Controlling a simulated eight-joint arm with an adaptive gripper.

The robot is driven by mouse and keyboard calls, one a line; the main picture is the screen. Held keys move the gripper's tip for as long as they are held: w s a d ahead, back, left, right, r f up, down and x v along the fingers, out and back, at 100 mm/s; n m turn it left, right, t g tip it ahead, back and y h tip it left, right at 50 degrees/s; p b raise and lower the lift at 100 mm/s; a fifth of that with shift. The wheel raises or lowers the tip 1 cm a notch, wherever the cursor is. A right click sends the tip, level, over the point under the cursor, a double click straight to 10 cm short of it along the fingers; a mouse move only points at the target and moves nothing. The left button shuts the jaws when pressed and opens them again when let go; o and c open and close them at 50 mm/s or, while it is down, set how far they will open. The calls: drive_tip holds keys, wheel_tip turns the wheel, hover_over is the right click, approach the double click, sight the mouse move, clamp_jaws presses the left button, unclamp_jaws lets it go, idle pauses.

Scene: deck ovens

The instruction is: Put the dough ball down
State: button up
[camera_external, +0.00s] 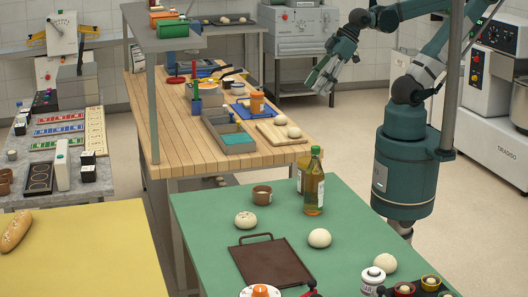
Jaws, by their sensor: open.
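My gripper (320,84) is open and appears empty. It is raised near the right side of the wooden bench (165,118), apart from any dough ball. On the green table (205,212), a plain dough ball (319,238) sits right of the brown tray (270,262), another dough ball (385,263) is farther right, and a speckled ball (246,220) lies behind the tray. Which one the task means cannot be told.
An oil bottle (314,182) and a brown cup (262,194) stand on the green table. Small jars (373,279) crowd its front right. A grey divided box (229,140) is on the bench. Open floor lies between the bench and my arm.

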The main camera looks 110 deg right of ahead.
wheel_tip(320, 180, up, 5)
drive_tip(key=w+a+r+n+g+y, duration=0.15)
drive_tip(key=w+a+n, duration=0.25)
drive_tip(key=w+a, duration=0.55)
drive_tip(key=n+g+y+b, duration=0.2)
drive_tip(key=n+g+y, duration=0.15)
drive_tip(key=n, duration=0.55)
hover_over(320, 230)
drive_tip(key=d, duration=0.2)
wheel_tip(320, 230, down, 26)
drive_tip(key=shift+s+a+f+h, duration=0.15)
drive_tip(key=shift+s+f+h, duration=0.15)
drive_tip(key=shift+s+f, duration=0.15)
drive_tip(key=shift+f, duration=0.15)
drive_tip(key=shift+f+b, duration=0.7)
drive_tip(key=shift+f, duration=2.1)
drive_tip(key=shift+f, duration=0.15)
